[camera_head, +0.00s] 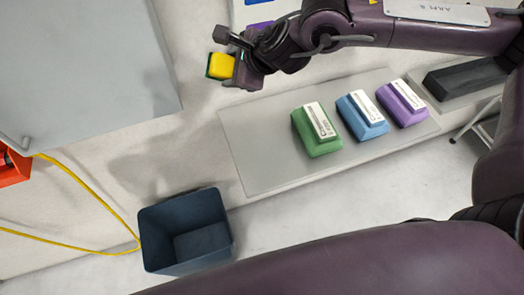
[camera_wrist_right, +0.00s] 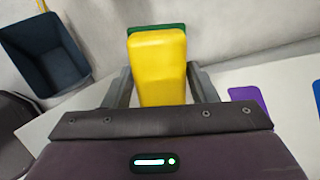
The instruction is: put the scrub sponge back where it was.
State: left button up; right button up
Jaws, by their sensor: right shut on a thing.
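The scrub sponge (camera_head: 222,66) is yellow with a green scrub face. My left gripper is not in view.
A grey mat (camera_head: 265,160) bears green (camera_head: 314,142), blue (camera_head: 361,116) and purple (camera_head: 402,103) blocks with white labels. A dark blue bin (camera_head: 160,232) stands at the lower left. A grey cabinet-like surface (camera_head: 80,60) fills the upper left. A yellow cable (camera_head: 85,188) runs below it.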

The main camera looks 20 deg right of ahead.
jog(key=s+d+f+n+g+h, duration=0.1)
jog(key=s+d+n+g, duration=0.15)
jog(key=n+g, duration=0.3)
jog(key=n+g+h+b, duration=0.1)
jog(key=n+g+h, duration=0.2)
jog(key=h, duration=0.1)
send_over(262, 152)
notch_tip(262, 152, down, 14)
jog(key=shift+f, duration=0.85)
jog(key=shift+f+b, duration=0.35)
jog(key=shift+f, duration=1.1)
jog(key=o, duration=0.9)
